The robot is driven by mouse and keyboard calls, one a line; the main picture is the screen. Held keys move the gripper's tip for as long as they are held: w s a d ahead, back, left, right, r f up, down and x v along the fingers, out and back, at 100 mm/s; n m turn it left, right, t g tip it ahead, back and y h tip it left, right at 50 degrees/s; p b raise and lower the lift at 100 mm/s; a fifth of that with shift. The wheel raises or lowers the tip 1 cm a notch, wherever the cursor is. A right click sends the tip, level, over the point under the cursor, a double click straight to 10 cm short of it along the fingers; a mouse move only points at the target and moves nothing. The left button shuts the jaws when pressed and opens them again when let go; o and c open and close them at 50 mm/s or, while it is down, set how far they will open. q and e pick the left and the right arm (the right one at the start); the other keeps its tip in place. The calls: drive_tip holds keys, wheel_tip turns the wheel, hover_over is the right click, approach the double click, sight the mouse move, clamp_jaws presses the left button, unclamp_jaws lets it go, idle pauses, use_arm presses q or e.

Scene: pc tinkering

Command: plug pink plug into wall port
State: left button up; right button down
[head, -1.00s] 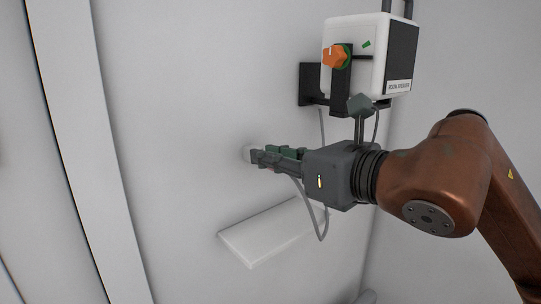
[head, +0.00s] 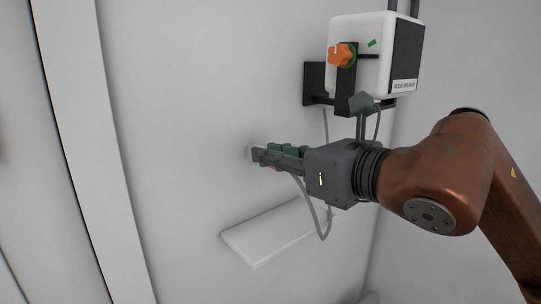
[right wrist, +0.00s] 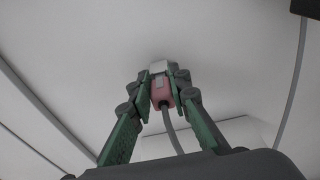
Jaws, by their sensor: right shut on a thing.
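My right gripper (head: 262,156) reaches in from the right and its fingertips are close to the wall. It is shut on the pink plug (right wrist: 162,92), which sits between the fingertips in the right wrist view with a grey cable trailing from its back. The wall port (right wrist: 159,67) is a small pale block on the wall, straight ahead of the plug. The plug's front meets or nearly meets it; I cannot tell whether the prongs are inside. In the head view the fingers hide the plug and most of the port (head: 250,152). My left gripper is out of view.
A white speaker (head: 360,48) with an orange knob (head: 341,55) sits on a black wall bracket (head: 316,84) above the gripper. A white shelf (head: 272,233) juts out below. The grey cable (head: 324,232) hangs in a loop beneath the gripper. The wall to the left is bare.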

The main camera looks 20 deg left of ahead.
drive_tip(key=shift+f, duration=0.1)
drive_tip(key=c, duration=2.1)
unclamp_jaws()
drive_tip(key=shift+s+d, duration=0.25)
drive_tip(key=shift+d, duration=0.15)
drive_tip(key=o, duration=0.4)
drive_tip(key=shift+w+a, duration=0.1)
drive_tip(key=shift+a, duration=0.15)
drive_tip(key=shift+c, duration=0.2)
drive_tip(key=shift+d, duration=0.2)
drive_tip(key=b+v, duration=0.1)
drive_tip(key=v, duration=0.4)
drive_tip(key=shift+a, duration=0.1)
drive_tip(key=v, duration=1.2)
